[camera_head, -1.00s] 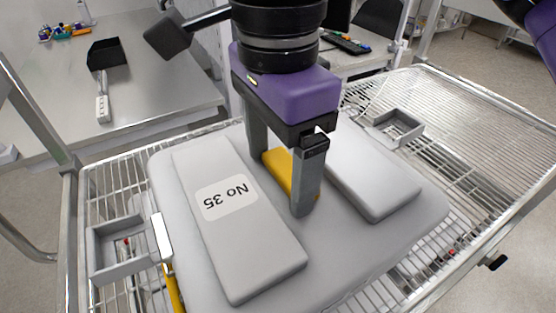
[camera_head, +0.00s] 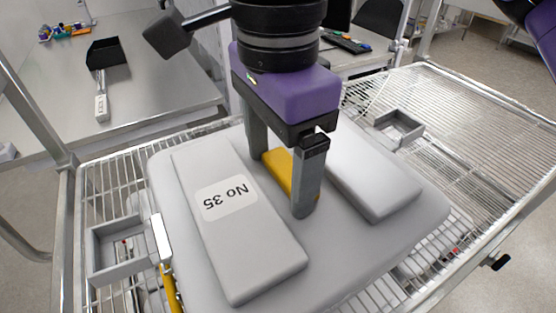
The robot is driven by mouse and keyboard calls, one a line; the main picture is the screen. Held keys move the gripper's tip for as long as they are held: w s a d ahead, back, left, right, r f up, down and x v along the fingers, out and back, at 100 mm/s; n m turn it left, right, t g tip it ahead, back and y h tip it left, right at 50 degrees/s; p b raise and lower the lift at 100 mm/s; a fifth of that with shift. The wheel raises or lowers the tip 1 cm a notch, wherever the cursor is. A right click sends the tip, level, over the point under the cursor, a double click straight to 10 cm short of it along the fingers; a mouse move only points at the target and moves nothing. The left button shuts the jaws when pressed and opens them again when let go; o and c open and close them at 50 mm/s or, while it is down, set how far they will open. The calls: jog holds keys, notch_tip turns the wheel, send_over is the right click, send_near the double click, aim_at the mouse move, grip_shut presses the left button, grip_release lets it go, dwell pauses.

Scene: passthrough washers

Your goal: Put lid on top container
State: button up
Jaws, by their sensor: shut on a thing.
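A grey lid (camera_head: 319,246) with two raised pads lies level in the middle of the view; the left pad carries a label reading "No 35" (camera_head: 227,197). My gripper (camera_head: 283,192) points down between the two pads, shut on the lid's yellow handle (camera_head: 279,168). The container (camera_head: 170,290) under the lid is mostly hidden; only a yellow strip and a white latch (camera_head: 161,238) show at the lid's left edge. I cannot tell whether the lid touches the container.
The lid is over a wire-rack cart (camera_head: 480,120) with grey corner brackets at left (camera_head: 117,249) and right (camera_head: 399,128). A steel table (camera_head: 150,90) behind left holds a black scoop (camera_head: 107,53). The rack's right side is clear.

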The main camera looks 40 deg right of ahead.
jog(key=shift+f+b, duration=0.75)
jog(key=shift+b, duration=0.15)
dwell(0.6)
dwell(0.4)
jog(key=o, duration=2)
jog(key=shift+r+p, duration=1.95)
jog(key=shift+r, duration=1.55)
